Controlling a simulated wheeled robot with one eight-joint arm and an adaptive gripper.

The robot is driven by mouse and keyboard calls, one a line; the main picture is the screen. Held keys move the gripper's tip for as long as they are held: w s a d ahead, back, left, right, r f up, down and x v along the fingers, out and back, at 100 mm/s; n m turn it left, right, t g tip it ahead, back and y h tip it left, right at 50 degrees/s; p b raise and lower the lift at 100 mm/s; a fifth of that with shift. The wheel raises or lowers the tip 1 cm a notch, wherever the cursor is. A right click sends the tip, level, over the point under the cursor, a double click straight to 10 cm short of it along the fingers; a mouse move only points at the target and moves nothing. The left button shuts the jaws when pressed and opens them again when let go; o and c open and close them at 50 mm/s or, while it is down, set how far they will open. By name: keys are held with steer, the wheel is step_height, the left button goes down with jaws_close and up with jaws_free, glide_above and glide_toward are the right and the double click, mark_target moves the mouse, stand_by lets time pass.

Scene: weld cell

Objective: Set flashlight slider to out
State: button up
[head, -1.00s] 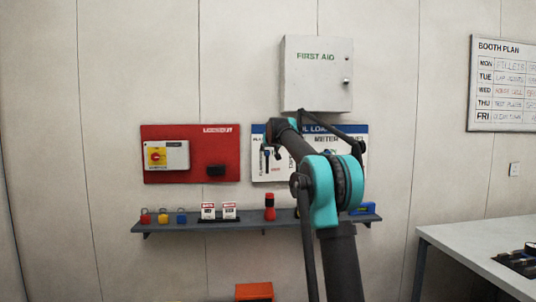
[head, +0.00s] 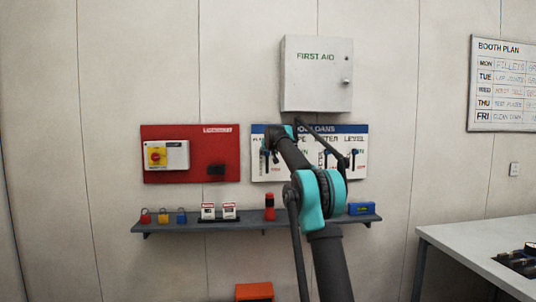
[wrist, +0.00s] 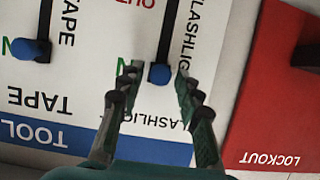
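The flashlight slider's round blue knob (wrist: 160,73) shows in the wrist view, where the board is upside down. It sits in a dark vertical slot beside the FLASHLIGHT label, at the slot's end nearer the blue header. An OUT label shows toward the slot's other end. My gripper (wrist: 156,74) is open, with one fingertip on each side of the knob. I cannot tell whether either touches it. In the head view, the tool loans board (head: 359,173) is partly covered by my arm, and my gripper's fingers are hard to make out.
A tape slider knob (wrist: 25,49) is beside the flashlight slot. The red lockout board (head: 190,176) with a yellow-and-red switch (head: 157,156) is to the left. The first aid cabinet (head: 316,80) is above, and a shelf (head: 185,227) with padlocks is below.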

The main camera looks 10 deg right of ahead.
jaws_close()
step_height(320, 180, down, 9)
steer(key=shift+f, duration=0.2)
stand_by(0.4)
steer(key=shift+o, duration=1.6)
jaws_free()
steer(key=v, duration=1.2)
